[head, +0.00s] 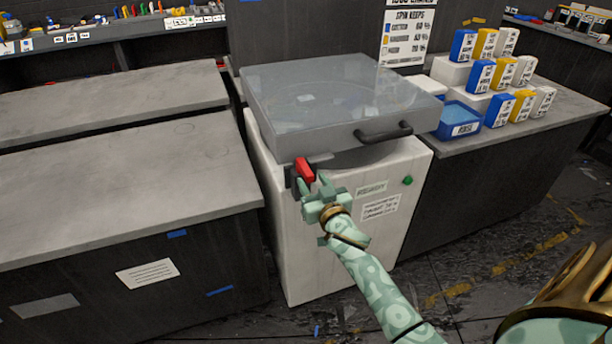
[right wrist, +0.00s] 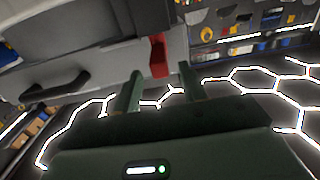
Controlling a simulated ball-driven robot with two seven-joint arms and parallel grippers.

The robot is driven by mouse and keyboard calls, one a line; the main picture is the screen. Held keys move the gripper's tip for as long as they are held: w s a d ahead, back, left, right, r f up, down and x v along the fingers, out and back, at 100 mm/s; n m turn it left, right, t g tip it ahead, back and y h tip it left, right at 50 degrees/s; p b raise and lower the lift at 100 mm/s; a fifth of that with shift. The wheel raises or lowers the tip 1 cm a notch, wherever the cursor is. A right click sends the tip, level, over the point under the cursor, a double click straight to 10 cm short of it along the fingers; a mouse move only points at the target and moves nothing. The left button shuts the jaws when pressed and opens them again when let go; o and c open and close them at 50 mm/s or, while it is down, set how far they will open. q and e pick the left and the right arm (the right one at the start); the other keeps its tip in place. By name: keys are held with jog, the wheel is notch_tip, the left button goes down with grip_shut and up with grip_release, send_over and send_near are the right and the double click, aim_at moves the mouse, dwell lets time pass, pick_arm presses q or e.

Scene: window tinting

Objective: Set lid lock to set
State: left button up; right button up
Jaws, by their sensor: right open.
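The lid lock is a red lever (head: 305,170) on a dark bracket at the front left corner of the white machine (head: 400,232), under the clear lid (head: 330,90). The lid is down, with a dark handle (head: 384,134) at its front. My right gripper (head: 316,188) is open right at the lever, just in front of it. In the right wrist view the red lever (right wrist: 158,56) shows beyond and between the two open fingers (right wrist: 158,88). I cannot tell whether a finger touches it. My left gripper is not in view.
Grey-topped counters (head: 120,185) stand to the left of the machine. A counter on the right holds a blue tray (head: 459,122) and several blue, yellow and white boxes (head: 483,76). A green button (head: 407,181) is on the machine's front. The floor in front is mostly open.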

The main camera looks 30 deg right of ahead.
aim_at(305, 172)
jog(key=b+x, duration=0.1)
jog(key=x, duration=0.3)
jog(key=shift+w, duration=0.3)
grip_shut()
jog(key=shift+r+y, duration=0.1)
jog(key=shift+y, duration=0.2)
